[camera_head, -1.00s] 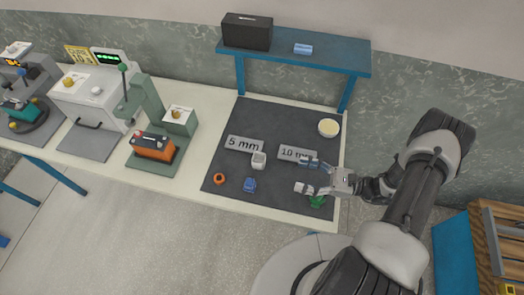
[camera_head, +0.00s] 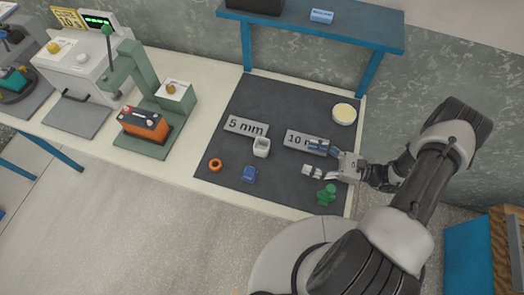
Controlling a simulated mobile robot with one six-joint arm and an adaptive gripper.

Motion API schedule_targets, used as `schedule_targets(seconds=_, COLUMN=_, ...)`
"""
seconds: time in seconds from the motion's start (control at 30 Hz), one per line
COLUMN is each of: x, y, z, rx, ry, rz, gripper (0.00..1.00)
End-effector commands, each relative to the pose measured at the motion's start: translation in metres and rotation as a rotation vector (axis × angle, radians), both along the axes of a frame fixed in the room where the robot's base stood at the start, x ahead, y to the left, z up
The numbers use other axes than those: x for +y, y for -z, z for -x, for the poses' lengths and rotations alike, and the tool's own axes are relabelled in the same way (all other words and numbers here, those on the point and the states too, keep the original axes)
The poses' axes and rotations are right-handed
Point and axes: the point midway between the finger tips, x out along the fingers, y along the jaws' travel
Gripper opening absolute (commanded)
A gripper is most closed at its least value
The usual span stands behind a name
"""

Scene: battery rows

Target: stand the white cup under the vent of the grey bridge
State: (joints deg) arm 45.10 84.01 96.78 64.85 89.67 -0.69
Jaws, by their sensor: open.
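The white cup (camera_head: 261,148) is a small square-sided vessel standing upright on the dark mat, just below the right end of the "5 mm" plate. My gripper (camera_head: 314,160) is open and empty, to the right of the cup and apart from it. Its upper finger overlaps the "10 mm" plate in the picture. A grey-green stand (camera_head: 122,66) with an upright and an overhanging arm is at the left, over an orange battery-like block (camera_head: 142,123). I cannot tell whether this is the grey bridge, and no vent can be made out.
On the mat (camera_head: 225,176) lie the "5 mm" plate (camera_head: 245,127), "10 mm" plate (camera_head: 297,138), an orange ring (camera_head: 215,165), a blue piece (camera_head: 249,174), a green piece (camera_head: 326,195) and a cream-filled dish (camera_head: 344,114). A blue shelf (camera_head: 350,33) spans the back.

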Motion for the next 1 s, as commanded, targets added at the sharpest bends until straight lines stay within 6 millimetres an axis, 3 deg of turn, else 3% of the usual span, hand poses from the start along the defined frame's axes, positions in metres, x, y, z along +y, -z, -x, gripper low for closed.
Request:
schedule_targets(seconds=0.17, x=0.014, y=0.003, z=-0.005, rx=0.001, ry=-0.004, rz=-0.001, gripper=0.65)
schedule_targets(seconds=0.6, x=0.097, y=0.003, z=-0.034, rx=0.0, ry=-0.005, rz=0.0, gripper=0.65)
schedule_targets(seconds=0.87, x=0.115, y=0.002, z=-0.041, rx=-0.001, ry=-0.002, rz=0.0, gripper=0.65)
schedule_targets(seconds=1.0, x=0.136, y=0.003, z=-0.048, rx=0.0, ry=-0.006, rz=0.0, gripper=0.65)
